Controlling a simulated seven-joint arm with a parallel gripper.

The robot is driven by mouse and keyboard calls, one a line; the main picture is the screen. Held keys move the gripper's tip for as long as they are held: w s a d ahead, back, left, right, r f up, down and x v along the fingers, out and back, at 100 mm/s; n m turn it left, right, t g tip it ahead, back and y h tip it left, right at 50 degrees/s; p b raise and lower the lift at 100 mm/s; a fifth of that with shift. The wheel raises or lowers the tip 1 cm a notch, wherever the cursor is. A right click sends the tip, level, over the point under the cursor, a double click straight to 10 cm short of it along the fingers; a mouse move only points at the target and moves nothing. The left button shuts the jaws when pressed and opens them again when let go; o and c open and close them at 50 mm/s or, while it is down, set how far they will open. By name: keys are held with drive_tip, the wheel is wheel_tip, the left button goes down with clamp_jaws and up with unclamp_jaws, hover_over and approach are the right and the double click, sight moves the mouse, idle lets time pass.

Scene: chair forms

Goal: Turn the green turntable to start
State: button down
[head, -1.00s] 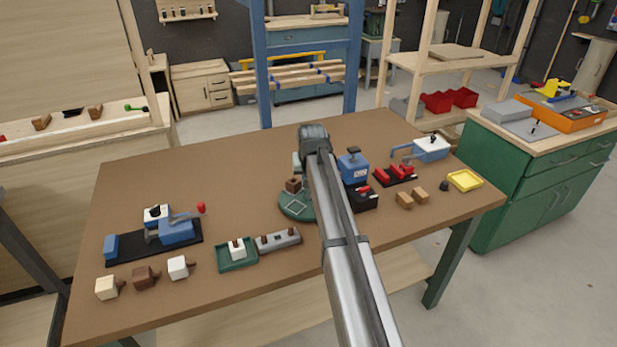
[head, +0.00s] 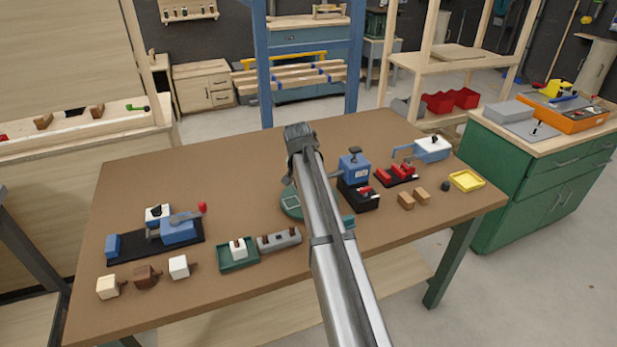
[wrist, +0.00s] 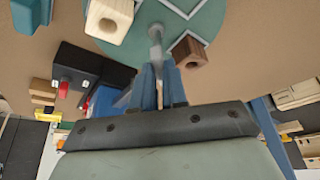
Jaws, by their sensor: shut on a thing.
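The green turntable (head: 290,208) is a round disc on the table, largely hidden behind my arm in the head view. In the wrist view the turntable (wrist: 212,25) carries pale square outlines, a cream block with a hole (wrist: 109,18) and a brown block with a hole (wrist: 187,52). A grey post (wrist: 155,38) stands between these blocks, in line with my fingers. My gripper (wrist: 160,85) has its blue fingers close together at this post and is shut on it; the exact contact is hard to see. The fingers are hidden in the head view.
Right of the turntable stand a blue device on a black base (head: 355,167), red parts on a black strip (head: 396,175) and wooden blocks (head: 406,200). In front are a grey holder (head: 279,240) and green tray (head: 222,264). The table's back left is clear.

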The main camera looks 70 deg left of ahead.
drive_tip(key=shift+m, duration=0.4)
idle(0.3)
drive_tip(key=c, duration=1.2)
unclamp_jaws()
drive_tip(key=shift+o, duration=0.2)
drive_tip(key=v, duration=1.3)
drive_tip(key=shift+s+r, duration=0.25)
drive_tip(key=shift+r, duration=0.15)
